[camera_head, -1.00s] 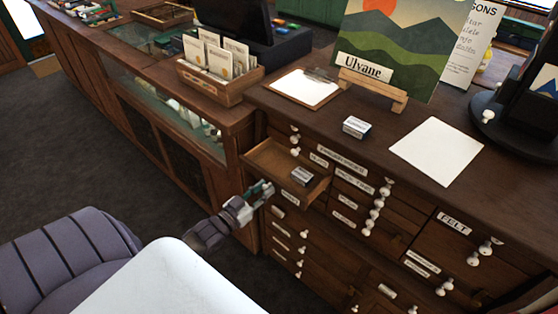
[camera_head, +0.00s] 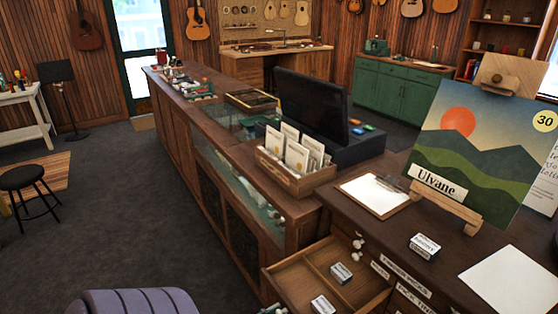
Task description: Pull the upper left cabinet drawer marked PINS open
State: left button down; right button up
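An upper left drawer (camera_head: 291,276) of the dark wooden cabinet (camera_head: 340,226) stands pulled out, its open inside showing. A divider runs through it, and two small labelled boxes lie inside, one farther back (camera_head: 341,272) and one nearer the front (camera_head: 322,305). The drawer's front face and any PINS label are out of sight. Only a small bit of what looks like my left gripper (camera_head: 270,309) shows at the bottom edge by the drawer's front corner; its fingers cannot be made out. My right gripper is not in view.
On the cabinet top are a small box (camera_head: 424,246), a clipboard (camera_head: 374,193), white paper (camera_head: 512,281) and a landscape picture (camera_head: 480,150) on a stand. A card box (camera_head: 296,165) and a dark screen (camera_head: 311,108) stand on the long counter to the left.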

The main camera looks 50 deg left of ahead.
pick_arm(q)
jog(key=c, duration=0.9)
grip_release()
jog(key=s, duration=1.2)
jog(key=shift+a, duration=0.45)
